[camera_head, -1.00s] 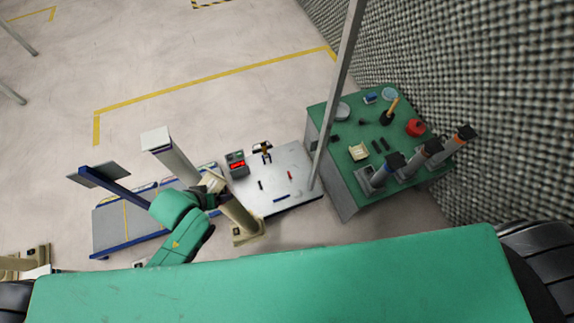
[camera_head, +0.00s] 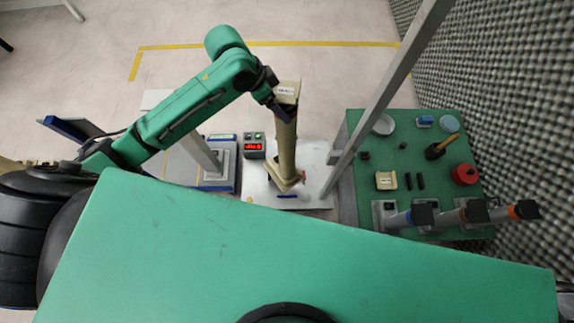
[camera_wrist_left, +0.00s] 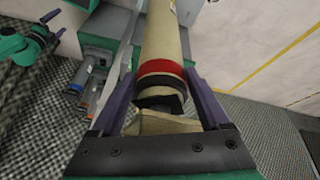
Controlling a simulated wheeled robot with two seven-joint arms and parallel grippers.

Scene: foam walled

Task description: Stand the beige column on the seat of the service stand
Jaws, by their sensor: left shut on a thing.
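The beige column (camera_head: 284,145) is held by my left gripper (camera_head: 270,92) near its top in the head view. It looks nearly upright, slightly tilted, with its wider foot over the pale tabletop (camera_head: 318,178), which seems to be the service stand. I cannot tell whether the foot touches it. The column hides much of that top, and I cannot make out the seat. In the left wrist view, the column (camera_wrist_left: 163,40) with its red and black bands lies between the fingers of my left gripper (camera_wrist_left: 166,88). Part of my right arm seems to show at upper left there.
A box with a red display (camera_head: 254,147) stands left of the column. A blue-edged platform (camera_head: 218,180) with a pale post is further left. A grey pole (camera_head: 385,90) rises just right. A green bench (camera_head: 400,155) beyond it holds tools and several cylinders. Floor behind is clear.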

